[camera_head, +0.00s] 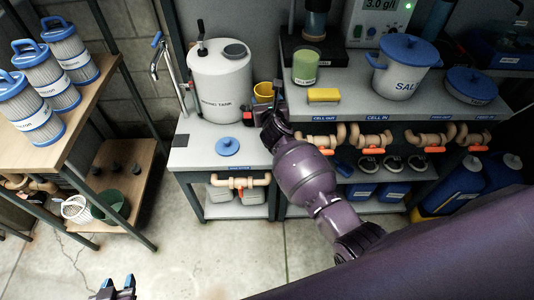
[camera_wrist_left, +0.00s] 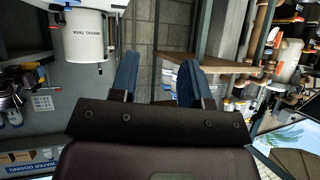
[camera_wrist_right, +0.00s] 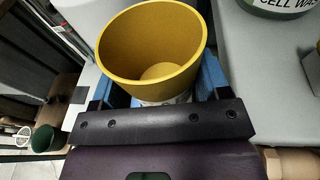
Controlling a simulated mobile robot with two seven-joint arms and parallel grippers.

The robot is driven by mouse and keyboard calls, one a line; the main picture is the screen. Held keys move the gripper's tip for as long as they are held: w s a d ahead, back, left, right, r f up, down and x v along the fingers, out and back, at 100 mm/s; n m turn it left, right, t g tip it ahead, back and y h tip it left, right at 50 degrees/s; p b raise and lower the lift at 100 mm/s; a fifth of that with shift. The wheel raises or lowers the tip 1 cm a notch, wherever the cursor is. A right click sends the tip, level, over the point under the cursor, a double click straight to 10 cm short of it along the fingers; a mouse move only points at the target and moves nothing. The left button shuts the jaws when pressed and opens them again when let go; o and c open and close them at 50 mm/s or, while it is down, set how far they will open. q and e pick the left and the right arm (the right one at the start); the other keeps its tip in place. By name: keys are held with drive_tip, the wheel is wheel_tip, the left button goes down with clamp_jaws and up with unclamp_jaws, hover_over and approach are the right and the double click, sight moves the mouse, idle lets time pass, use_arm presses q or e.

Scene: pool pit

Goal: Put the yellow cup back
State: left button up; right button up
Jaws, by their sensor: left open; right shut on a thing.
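The yellow cup (camera_head: 264,91) is at the left counter, right of the white mixing tank (camera_head: 220,88), partly hidden by my right gripper (camera_head: 272,112). In the right wrist view the yellow cup (camera_wrist_right: 150,60) is upright with its open mouth toward the camera, and looks empty. The blue fingers of my right gripper are on both sides of it, shut on it. Whether its base touches the counter is hidden. My left gripper (camera_head: 114,290) is open and empty, low at the bottom left above the floor; its spread blue fingers show in the left wrist view (camera_wrist_left: 157,82).
A blue lid (camera_head: 228,146) lies on the left counter's front. A filter shelf (camera_head: 75,125) stands left. Floor between is clear.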

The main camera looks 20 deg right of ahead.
drive_tip(key=b, duration=0.4)
hover_over(267, 155)
wheel_tip(267, 155, down, 8)
drive_tip(key=f+b, duration=0.7)
drive_tip(key=f, duration=0.4)
drive_tip(key=shift+s+f, duration=0.1)
drive_tip(key=shift+s, duration=0.1)
drive_tip(key=shift+f, duration=0.15)
drive_tip(key=shift+w+b, duration=0.1)
drive_tip(key=shift+b, duration=0.2)
wheel_tip(267, 155, down, 4)
drive_tip(key=b, duration=0.2)
drive_tip(key=shift+a+b, duration=0.1)
drive_tip(key=shift+b, duration=0.2)
drive_tip(key=shift+f, duration=0.3)
drive_tip(key=shift+r, duration=0.35)
drive_tip(key=shift+f, duration=0.2)
drive_tip(key=o, duration=0.5)
drive_tip(key=shift+f+b, duration=0.1)
drive_tip(key=shift+b, duration=0.2)
drive_tip(key=shift+o, duration=0.9)
use_arm(q)
wheel_tip(267, 155, down, 14)
drive_tip(key=g, duration=0.1)
drive_tip(key=shift+s+d+f+g, duration=0.25)
drive_tip(key=shift+s+g, duration=0.15)
